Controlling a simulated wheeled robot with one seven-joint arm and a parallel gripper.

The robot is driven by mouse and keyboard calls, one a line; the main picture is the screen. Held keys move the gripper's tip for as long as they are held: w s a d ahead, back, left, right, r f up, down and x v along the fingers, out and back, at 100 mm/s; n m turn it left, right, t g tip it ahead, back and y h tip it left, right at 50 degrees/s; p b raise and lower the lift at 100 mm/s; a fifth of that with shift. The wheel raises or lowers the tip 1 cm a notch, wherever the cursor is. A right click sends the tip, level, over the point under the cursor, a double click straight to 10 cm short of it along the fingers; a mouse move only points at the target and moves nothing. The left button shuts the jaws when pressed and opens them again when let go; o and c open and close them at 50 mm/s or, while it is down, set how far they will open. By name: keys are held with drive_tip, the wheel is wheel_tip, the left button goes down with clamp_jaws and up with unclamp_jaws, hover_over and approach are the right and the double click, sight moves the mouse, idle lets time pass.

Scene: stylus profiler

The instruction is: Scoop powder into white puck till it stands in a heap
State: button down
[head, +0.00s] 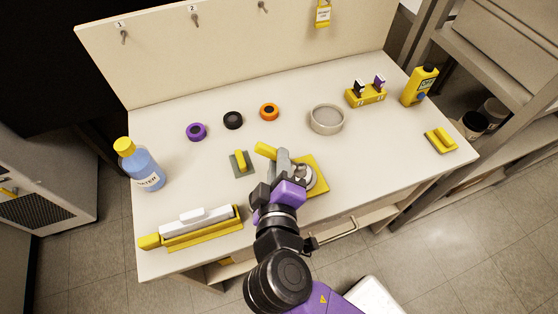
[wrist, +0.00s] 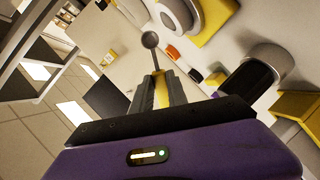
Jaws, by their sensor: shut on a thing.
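My gripper (head: 283,172) is shut on a scoop (wrist: 150,42) with a small dark round end and a yellow handle between the fingers, seen in the wrist view. The scoop's end points away from the gripper, clear of any surface. In the head view, my gripper is over the front middle of the table, beside a yellow base (head: 320,186) bearing a pale round piece. My gripper partly hides this piece, and I cannot tell whether it is the white puck. A round pale dish (head: 327,129) with a grey inside stands behind it.
Purple (head: 196,132), black (head: 233,120) and orange (head: 269,111) rings lie at the back. A blue bottle (head: 147,170) stands left, a yellow-and-white roller-like item (head: 200,226) front left. A yellow rack (head: 366,96) and yellow bottle (head: 418,87) stand back right. The right front is mostly clear.

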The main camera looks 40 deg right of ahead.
drive_tip(key=y+p, duration=0.1)
drive_tip(key=p, duration=0.4)
drive_tip(key=r+n+g+y+p, duration=0.1)
drive_tip(key=y+p, duration=0.1)
drive_tip(key=p, duration=0.3)
drive_tip(key=r+y+p, duration=0.1)
drive_tip(key=p, duration=0.4)
drive_tip(key=shift+d+r+n+g+y, duration=0.1)
drive_tip(key=shift+d+n+g+y, duration=0.2)
drive_tip(key=shift+d+g+y, duration=0.1)
drive_tip(key=shift+f, duration=0.2)
